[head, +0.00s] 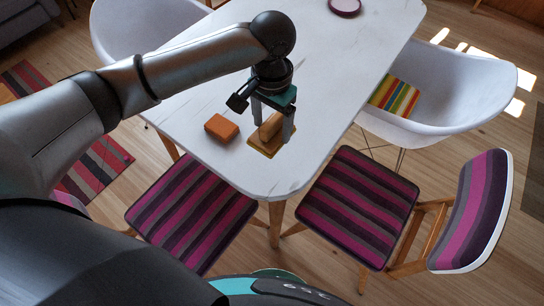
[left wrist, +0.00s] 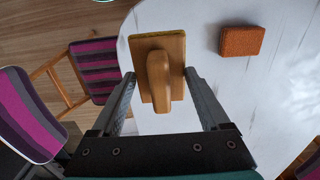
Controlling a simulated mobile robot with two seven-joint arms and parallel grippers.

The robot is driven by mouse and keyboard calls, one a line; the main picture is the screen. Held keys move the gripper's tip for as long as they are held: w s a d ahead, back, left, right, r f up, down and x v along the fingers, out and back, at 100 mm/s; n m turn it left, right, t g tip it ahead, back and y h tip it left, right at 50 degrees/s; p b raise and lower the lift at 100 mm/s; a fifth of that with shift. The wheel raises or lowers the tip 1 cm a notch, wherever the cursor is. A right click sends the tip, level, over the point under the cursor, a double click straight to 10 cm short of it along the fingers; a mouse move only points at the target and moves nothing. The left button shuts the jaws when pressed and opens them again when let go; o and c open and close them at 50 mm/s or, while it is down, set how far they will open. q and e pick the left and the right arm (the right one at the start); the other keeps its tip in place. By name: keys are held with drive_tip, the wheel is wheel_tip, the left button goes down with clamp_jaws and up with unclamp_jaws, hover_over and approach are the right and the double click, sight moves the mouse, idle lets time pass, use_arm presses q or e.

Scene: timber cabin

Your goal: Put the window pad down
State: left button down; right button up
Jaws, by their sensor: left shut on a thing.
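The window pad (head: 259,149) is a wooden plate with a rounded wooden handle and a yellowish layer along its edge. It is level, at the white table's near end, on the top or very close above it; I cannot tell which. My left gripper (head: 272,131) points down from above, its two fingers on either side of the pad, shut on it. In the left wrist view the pad (left wrist: 147,86) sits between the fingertips (left wrist: 159,74), handle toward the camera. My right gripper is not in view.
An orange sponge-like block (head: 222,128) lies on the white table (head: 335,60) left of the pad. A dark red dish (head: 345,6) is at the far end. Striped chairs (head: 358,205) and white chairs (head: 440,85) stand around the table. The tabletop beyond the gripper is clear.

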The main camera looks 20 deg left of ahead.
use_arm(q)
wheel_tip(320, 180, down, 11)
drive_tip(key=b, duration=0.2)
drive_tip(key=shift+r+b, duration=0.2)
drive_tip(key=shift+b, duration=0.15)
drive_tip(key=shift+f+p, duration=0.35)
drive_tip(key=shift+f, duration=0.6)
unclamp_jaws()
drive_tip(key=shift+f+b, duration=0.25)
drive_tip(key=shift+b, duration=0.3)
drive_tip(key=shift+r, duration=0.1)
drive_tip(key=r+p, duration=0.2)
drive_tip(key=r, duration=0.5)
drive_tip(key=r+p, duration=0.2)
drive_tip(key=r, duration=0.6)
drive_tip(key=shift+s+a+r+p, duration=0.1)
drive_tip(key=shift+s+a+p, duration=0.1)
drive_tip(key=shift+p, duration=0.15)
